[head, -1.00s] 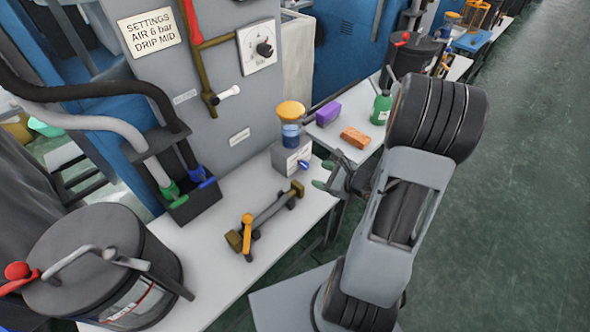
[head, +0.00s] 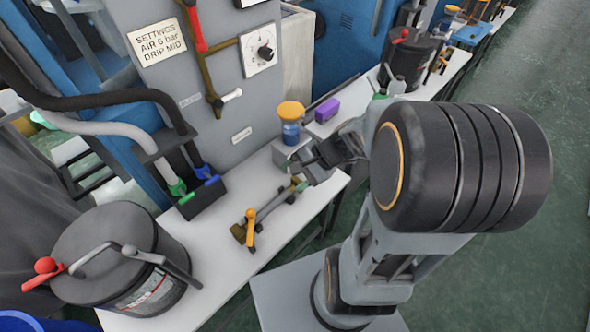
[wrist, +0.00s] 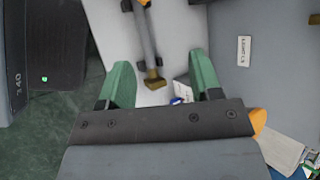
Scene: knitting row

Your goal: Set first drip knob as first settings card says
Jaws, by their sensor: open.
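The settings card (head: 157,44) on the grey panel reads "SETTINGS AIR 6 bar DRIP MID". An orange round cap (head: 291,110) sits on a blue bottle (head: 290,133) at the bench's back edge; the cap also shows at the right of the wrist view (wrist: 258,121). A white plate with a black knob (head: 265,51) is on the panel; its marks are too small to read. I cannot tell which of these is the drip knob.
A brass-ended bar with an orange lever (head: 250,226) lies on the white bench (head: 215,254) near the fingers. A black lidded pot (head: 120,262) stands at front left. Hoses run into a black holder (head: 203,197). A purple block (head: 327,110) is behind my arm.

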